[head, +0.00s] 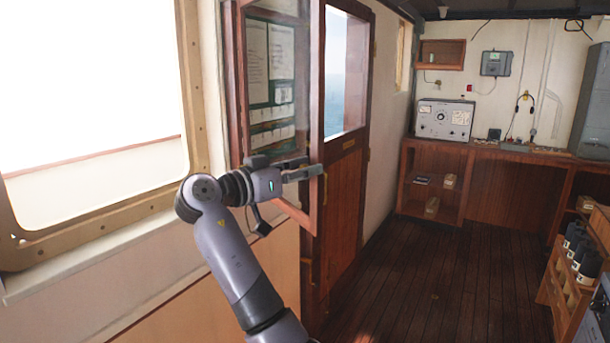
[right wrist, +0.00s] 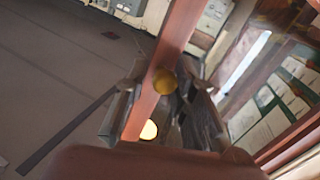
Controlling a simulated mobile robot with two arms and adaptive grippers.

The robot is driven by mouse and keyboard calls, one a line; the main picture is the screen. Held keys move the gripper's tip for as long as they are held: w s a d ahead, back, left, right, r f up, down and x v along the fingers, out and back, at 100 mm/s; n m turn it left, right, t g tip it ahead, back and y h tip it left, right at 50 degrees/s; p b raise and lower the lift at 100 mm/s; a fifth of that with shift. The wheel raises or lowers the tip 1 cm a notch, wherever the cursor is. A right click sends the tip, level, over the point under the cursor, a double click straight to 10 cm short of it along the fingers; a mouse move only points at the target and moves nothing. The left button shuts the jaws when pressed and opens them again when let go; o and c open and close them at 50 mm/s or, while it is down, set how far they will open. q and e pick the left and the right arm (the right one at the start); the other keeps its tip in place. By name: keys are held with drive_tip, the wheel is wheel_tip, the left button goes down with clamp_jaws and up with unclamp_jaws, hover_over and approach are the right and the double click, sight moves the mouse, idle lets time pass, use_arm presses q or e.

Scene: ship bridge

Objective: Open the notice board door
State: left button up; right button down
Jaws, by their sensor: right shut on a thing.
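The notice board (head: 268,70) hangs on the left wall, with papers behind glass in a red-brown wooden frame. Its glazed door (head: 316,110) stands ajar, its right edge out from the board. My right gripper (head: 305,172) is shut on the lower part of that edge. In the right wrist view the fingers (right wrist: 168,105) lie on either side of the door's wooden edge (right wrist: 178,35), with two round brass-coloured spots between them. The board's papers (right wrist: 275,110) show behind the glass at right. My left gripper is out of view.
A wooden cabin door (head: 345,190) with a window stands just behind the notice board door. A large window (head: 90,90) is at left. A grey radio set (head: 443,119) sits on the back counter. The plank floor (head: 435,270) is clear in the middle.

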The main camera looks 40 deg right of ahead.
drive_tip(key=shift+w+a+r, duration=0.15)
drive_tip(key=shift+a+r, duration=0.1)
drive_tip(key=shift+d, duration=0.15)
drive_tip(key=c, duration=1.8)
unclamp_jaws()
drive_tip(key=o, duration=0.3)
drive_tip(key=shift+w+f, duration=0.25)
drive_tip(key=shift+w, duration=0.05)
drive_tip(key=shift+o, duration=0.2)
drive_tip(key=shift+s, duration=0.15)
drive_tip(key=s+a, duration=0.1)
drive_tip(key=a, duration=1.1)
drive_tip(key=shift+s, duration=0.15)
